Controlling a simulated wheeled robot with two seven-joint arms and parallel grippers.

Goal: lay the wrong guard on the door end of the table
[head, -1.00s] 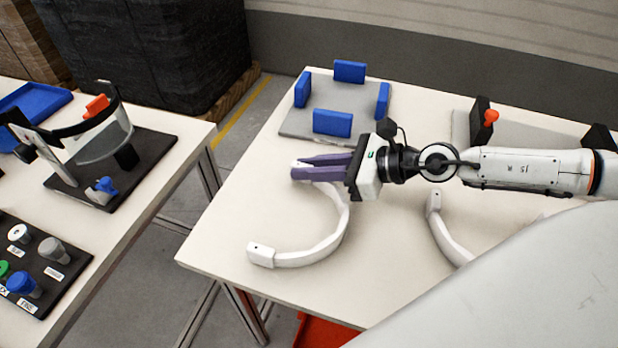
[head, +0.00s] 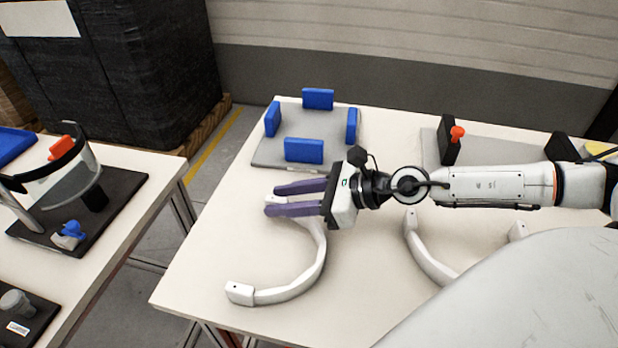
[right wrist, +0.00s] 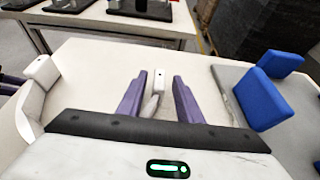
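Two white C-shaped guards lie on the right-hand table (head: 205,270). The left guard (head: 318,262) has one end block between the purple fingers of my right gripper (head: 290,199). The right wrist view shows this end (right wrist: 158,80) with gaps to both fingers (right wrist: 160,98), so the gripper is open around it. The guard's other end (right wrist: 42,70) shows at the left there. The other guard (head: 428,258) is partly hidden behind my own body.
A grey plate (head: 265,155) with several blue blocks (head: 304,150) stands at the back left of this table. A grey fixture with a black upright (head: 449,140) and red knob is at the back right. Across a floor gap, another table (head: 125,235) holds a visor on a stand.

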